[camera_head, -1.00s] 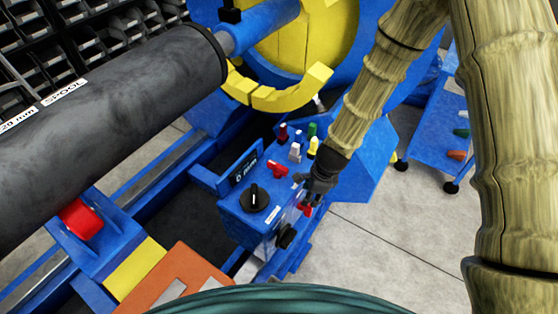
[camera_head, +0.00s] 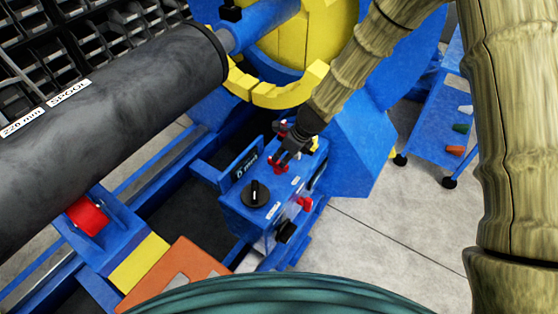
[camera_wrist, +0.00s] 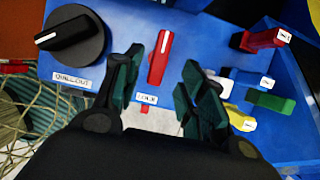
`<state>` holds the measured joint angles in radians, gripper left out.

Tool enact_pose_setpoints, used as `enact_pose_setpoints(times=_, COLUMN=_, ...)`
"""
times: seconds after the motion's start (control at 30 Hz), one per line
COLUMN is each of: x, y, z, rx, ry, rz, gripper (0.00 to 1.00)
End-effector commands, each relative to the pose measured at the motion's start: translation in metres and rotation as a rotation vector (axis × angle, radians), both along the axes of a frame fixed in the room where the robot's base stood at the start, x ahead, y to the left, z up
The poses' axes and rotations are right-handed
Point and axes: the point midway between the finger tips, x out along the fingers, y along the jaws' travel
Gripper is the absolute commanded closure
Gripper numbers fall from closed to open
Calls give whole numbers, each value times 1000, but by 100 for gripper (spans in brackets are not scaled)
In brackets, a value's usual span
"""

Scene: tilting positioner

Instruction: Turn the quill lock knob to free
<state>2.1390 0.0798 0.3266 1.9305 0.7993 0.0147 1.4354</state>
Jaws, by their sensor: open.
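The lock knob is a red bar handle with a white stripe (camera_wrist: 160,57) on the blue control box (camera_head: 245,215). A small label, which seems to read LOCK, sits just below it in the wrist view. My gripper (camera_wrist: 161,68) is open, with one dark finger on each side of the red knob. Whether either finger touches it I cannot tell. In the head view my gripper (camera_head: 284,162) is over the top of the box and partly hides the red knob (camera_head: 277,168). The knob's stripe points nearly straight up in the wrist view.
A black rotary knob (camera_head: 254,193) labelled QUILL OUT stands left of the lock knob. Red (camera_wrist: 262,39), green (camera_wrist: 270,102) and yellow (camera_wrist: 240,119) levers and a white one stand to the right. A red handle (camera_head: 305,203) is on the box's side. A grey spool (camera_head: 110,105) lies left.

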Motion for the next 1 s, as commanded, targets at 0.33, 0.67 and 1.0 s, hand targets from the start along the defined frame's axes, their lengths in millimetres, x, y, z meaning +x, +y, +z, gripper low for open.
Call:
enact_pose_setpoints(times=0.33, x=8, y=12, z=-35, rx=1, ry=1, rz=0, gripper=59)
enact_pose_setpoints(times=0.67, x=12, y=18, z=-52, rx=0, ry=0, rz=1, gripper=59)
enact_pose_setpoints(times=1.0, x=12, y=19, z=-53, rx=0, ry=0, rz=1, gripper=64)
